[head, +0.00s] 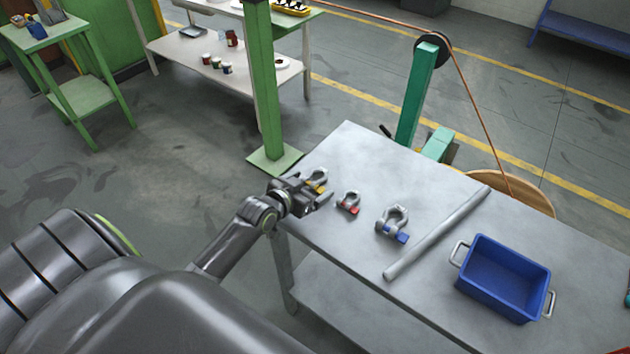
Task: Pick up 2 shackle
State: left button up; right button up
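Three grey bow shackles lie in a row on the grey metal table (352,146). The shackle with the yellow pin (318,177) is nearest the table's left corner. The shackle with the red pin (348,201) lies to its right, and the larger shackle with the blue pin (394,221) lies further right. My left gripper (322,197) is over the table's left edge, just in front of the yellow-pin shackle and partly covering it. Its fingers look apart, with nothing seen between them. I cannot tell whether it touches the shackle. My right gripper is out of view.
A grey rod (438,233) lies across the table, right of the shackles. A blue bin (503,279) with metal handles stands beyond it, empty. A green post (264,85) and a teal stand (416,92) with a cable rise behind the table.

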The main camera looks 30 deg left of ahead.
pick_arm(q)
jog(key=c, duration=1.2)
jog(key=shift+r, duration=0.1)
jog(key=shift+c, duration=0.2)
notch_tip(320, 180, up, 10)
